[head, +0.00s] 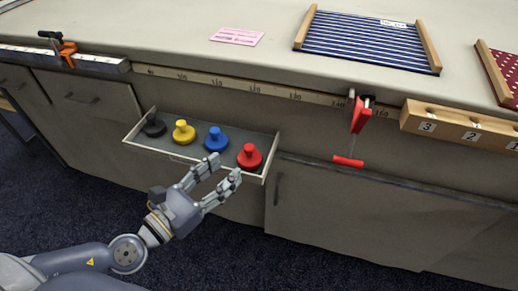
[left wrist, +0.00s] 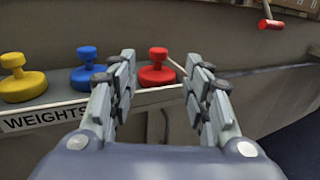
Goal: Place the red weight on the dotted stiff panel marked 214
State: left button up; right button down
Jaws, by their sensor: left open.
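The red weight (head: 249,157) sits at the right end of an open drawer (head: 264,168) below the table edge. My left gripper (head: 226,166) is open and empty, just in front of the drawer with its fingers pointing toward the red weight. In the left wrist view the red weight (left wrist: 157,70) shows between and beyond the open fingers (left wrist: 160,85), apart from them. A blue striped panel (head: 365,40) lies on the table between wooden end bars. A red dotted panel (head: 499,72) is partly cut off at the right edge; no number on it is readable. My right gripper is out of view.
Black (head: 154,126), yellow (head: 183,132) and blue (head: 215,139) weights stand in the same drawer. A red clamp (head: 360,112) hangs at the table edge. A wooden numbered block (head: 468,128) is at the right. A pink card (head: 237,36) lies on the table.

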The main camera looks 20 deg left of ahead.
aim_at(245, 151)
pick_arm(q)
jog(key=shift+w+d+r, duration=0.15)
jog(key=shift+w+r, duration=0.1)
jog(key=shift+w, duration=0.25)
jog(key=shift+p+x, duration=0.7)
jog(key=shift+x, duration=1.2)
jog(key=x, duration=0.4)
jog(key=shift+w+f+p, duration=0.15)
jog(key=shift+f+p, duration=0.15)
jog(key=shift+w+d+f, duration=0.1)
jog(key=shift+w+d, duration=0.1)
jog(key=shift+w, duration=0.2)
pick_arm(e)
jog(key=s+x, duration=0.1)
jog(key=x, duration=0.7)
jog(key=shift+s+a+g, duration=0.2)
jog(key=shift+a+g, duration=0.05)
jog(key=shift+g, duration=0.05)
pick_arm(q)
jog(key=shift+c, duration=0.2)
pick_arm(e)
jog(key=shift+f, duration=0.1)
pick_arm(q)
grip_shut()
